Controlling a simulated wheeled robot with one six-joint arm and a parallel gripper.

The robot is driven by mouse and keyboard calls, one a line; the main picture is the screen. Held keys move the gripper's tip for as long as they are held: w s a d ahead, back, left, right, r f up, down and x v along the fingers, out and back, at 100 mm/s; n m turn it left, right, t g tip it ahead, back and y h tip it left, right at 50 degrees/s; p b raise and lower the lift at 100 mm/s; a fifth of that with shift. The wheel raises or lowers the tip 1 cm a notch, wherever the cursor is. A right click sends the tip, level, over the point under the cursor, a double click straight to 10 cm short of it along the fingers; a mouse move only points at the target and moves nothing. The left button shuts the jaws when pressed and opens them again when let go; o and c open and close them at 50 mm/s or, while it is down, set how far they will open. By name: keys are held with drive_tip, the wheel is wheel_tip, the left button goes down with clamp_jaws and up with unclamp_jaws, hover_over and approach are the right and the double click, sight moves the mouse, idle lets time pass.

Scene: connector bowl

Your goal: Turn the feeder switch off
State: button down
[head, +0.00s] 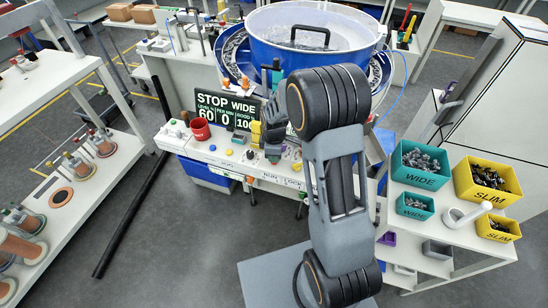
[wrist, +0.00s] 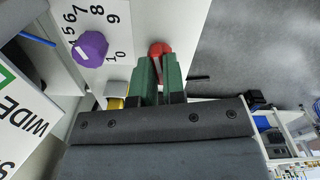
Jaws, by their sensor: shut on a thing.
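A red rounded knob (wrist: 159,48), which looks like the feeder switch's handle, sits on the white panel in the wrist view. The green fingertips of my gripper (wrist: 160,68) are closed at it, one on each side, and they hide its lower part. In the head view my gripper (head: 273,157) is down at the front of the white control bench (head: 225,152), beside the bowl feeder. There it mostly hides what it holds. I cannot read the switch's position or a label on it.
A purple dial (wrist: 90,48) with printed numbers is left of my fingers. A display (head: 225,108) reads STOP WIDE. The blue bowl (head: 265,52) is behind. Labelled bins, including a teal one (head: 420,181), are at right.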

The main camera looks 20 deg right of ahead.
drive_tip(key=n+b, duration=0.1)
drive_tip(key=n, duration=0.4)
drive_tip(key=shift+n+b, duration=0.3)
drive_tip(key=shift+n, duration=0.3)
idle(0.3)
drive_tip(key=c, duration=1.2)
unclamp_jaws()
wheel_tip(320, 180, up, 14)
drive_tip(key=shift+b, duration=0.4)
drive_tip(key=shift+f, duration=0.1)
